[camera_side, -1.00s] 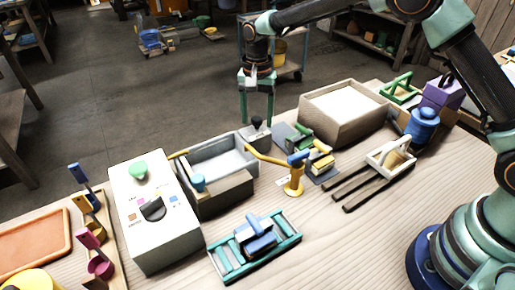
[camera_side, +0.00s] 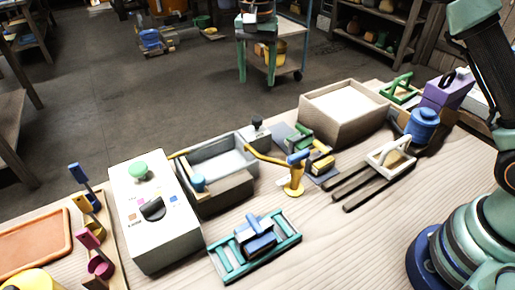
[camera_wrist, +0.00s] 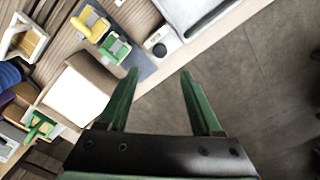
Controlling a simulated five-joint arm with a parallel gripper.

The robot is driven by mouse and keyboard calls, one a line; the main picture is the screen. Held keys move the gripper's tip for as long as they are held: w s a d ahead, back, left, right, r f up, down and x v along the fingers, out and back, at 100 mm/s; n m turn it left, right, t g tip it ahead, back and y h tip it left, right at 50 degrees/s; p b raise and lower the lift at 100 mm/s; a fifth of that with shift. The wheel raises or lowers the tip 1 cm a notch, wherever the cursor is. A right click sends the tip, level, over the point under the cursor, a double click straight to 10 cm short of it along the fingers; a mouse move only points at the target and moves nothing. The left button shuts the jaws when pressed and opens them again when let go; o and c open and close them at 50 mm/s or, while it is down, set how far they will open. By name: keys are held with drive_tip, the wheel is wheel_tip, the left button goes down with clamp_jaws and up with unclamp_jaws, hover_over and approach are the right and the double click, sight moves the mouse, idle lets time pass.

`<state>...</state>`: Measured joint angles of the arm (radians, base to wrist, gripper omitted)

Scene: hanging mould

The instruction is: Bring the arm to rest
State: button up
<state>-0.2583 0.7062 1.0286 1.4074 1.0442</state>
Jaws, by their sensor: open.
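My gripper (camera_side: 257,78) is high at the top of the side view, its green fingers apart and pointing down in front of a cart. In the wrist view my gripper (camera_wrist: 160,72) is open, with nothing between the fingers. Bare floor shows between and beyond them, past the workbench edge. The rest of my arm is partly out of the side view at the upper right.
The bench carries a sand-filled box (camera_side: 331,122), a grey tray (camera_side: 219,165), a white control box (camera_side: 145,215), a yellow post (camera_side: 294,180), a teal rack (camera_side: 270,258) and a blue pot (camera_side: 422,126). The air over the bench middle is clear.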

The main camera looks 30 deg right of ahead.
drive_tip(key=s+d+r+n+t, duration=0.25)
drive_tip(key=s+d+r, duration=0.2)
drive_tip(key=s, duration=0.35)
drive_tip(key=s+d+r+n+t, duration=0.2)
drive_tip(key=s+d+r+n, duration=0.2)
drive_tip(key=s+d, duration=0.25)
drive_tip(key=s+d+f+n+t, duration=0.1)
drive_tip(key=s+f, duration=0.3)
drive_tip(key=s, duration=0.4)
drive_tip(key=shift+d+n, duration=0.75)
idle(0.7)
